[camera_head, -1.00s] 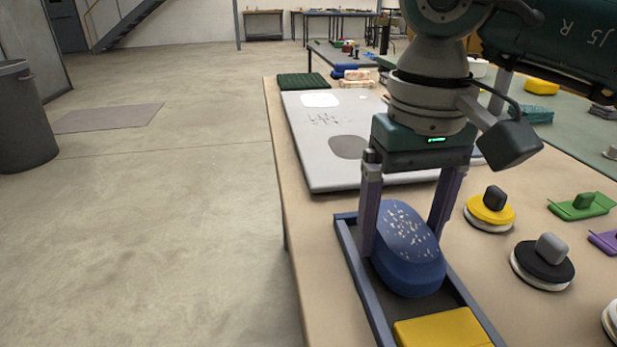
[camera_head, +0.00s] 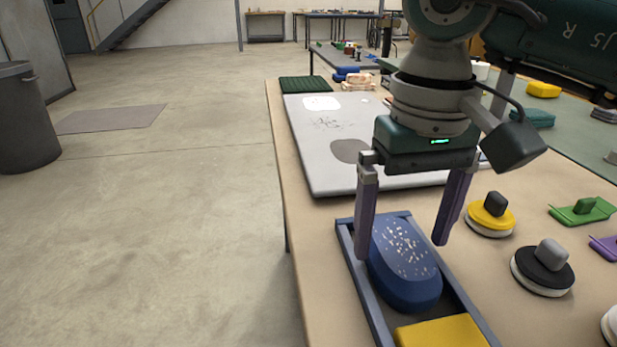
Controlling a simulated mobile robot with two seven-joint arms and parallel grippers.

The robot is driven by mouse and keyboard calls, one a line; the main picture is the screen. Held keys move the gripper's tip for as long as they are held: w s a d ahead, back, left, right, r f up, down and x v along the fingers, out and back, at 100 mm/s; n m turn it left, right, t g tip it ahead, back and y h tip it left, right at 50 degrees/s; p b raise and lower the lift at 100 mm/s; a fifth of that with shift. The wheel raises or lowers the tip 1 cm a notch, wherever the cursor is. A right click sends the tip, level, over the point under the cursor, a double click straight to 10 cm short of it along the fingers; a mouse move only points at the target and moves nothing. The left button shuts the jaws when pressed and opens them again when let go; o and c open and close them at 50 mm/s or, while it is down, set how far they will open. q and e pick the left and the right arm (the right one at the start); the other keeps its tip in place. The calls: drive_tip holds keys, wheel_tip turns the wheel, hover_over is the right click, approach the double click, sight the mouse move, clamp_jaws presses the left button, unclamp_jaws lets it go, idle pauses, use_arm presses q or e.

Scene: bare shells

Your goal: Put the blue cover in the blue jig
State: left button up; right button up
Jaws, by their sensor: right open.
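A rounded blue block (camera_head: 408,286) with a white-speckled top lies in a long blue-grey tray (camera_head: 354,268) at the table's near left edge. I take it for the blue cover; I cannot tell whether a separate blue jig lies under it. My right gripper (camera_head: 403,250) is open above the tray, with one purple finger at each side of the block's far end and a gap to the block. Nothing is held between the fingers. My left gripper is not in view.
A yellow block (camera_head: 440,332) lies in the tray's near end. A pale panel (camera_head: 322,165) lies behind the tray. Round pieces with knobs, yellow (camera_head: 489,214) and black (camera_head: 542,268), and a green handled piece (camera_head: 583,211) stand to the right.

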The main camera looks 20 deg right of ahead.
sight(401, 244)
wheel_tip(401, 244, up, 12)
idle(0.3)
